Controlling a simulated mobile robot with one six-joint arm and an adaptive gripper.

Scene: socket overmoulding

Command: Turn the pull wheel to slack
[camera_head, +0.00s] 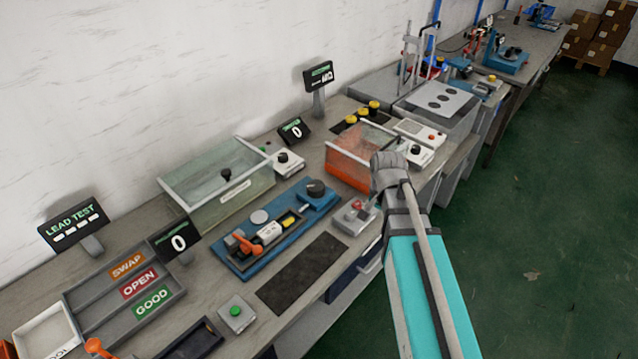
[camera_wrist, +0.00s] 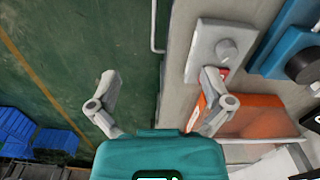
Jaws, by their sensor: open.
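A dark round wheel (camera_head: 316,188), which looks like the pull wheel, sits at the far right end of a blue fixture (camera_head: 232,258) on the bench. The fixture also carries an orange-handled clamp (camera_head: 243,241) and a yellow part (camera_head: 288,222). In the wrist view the dark wheel (camera_wrist: 303,66) is at the right edge, on the blue fixture (camera_wrist: 283,45). My gripper (camera_wrist: 160,80) is open and empty, its fingers spread over the bench edge, left of the wheel. Its fingers cannot be made out in the head view. The wheel's setting is not readable.
A grey box with a knob and red button (camera_head: 355,216) stands beside the fixture; it also shows near my right finger (camera_wrist: 222,45). An orange-fronted bin (camera_head: 347,172) is close by my arm. A clear-covered tank (camera_head: 215,190) stands behind. A dark mat (camera_head: 302,273) lies bare in front.

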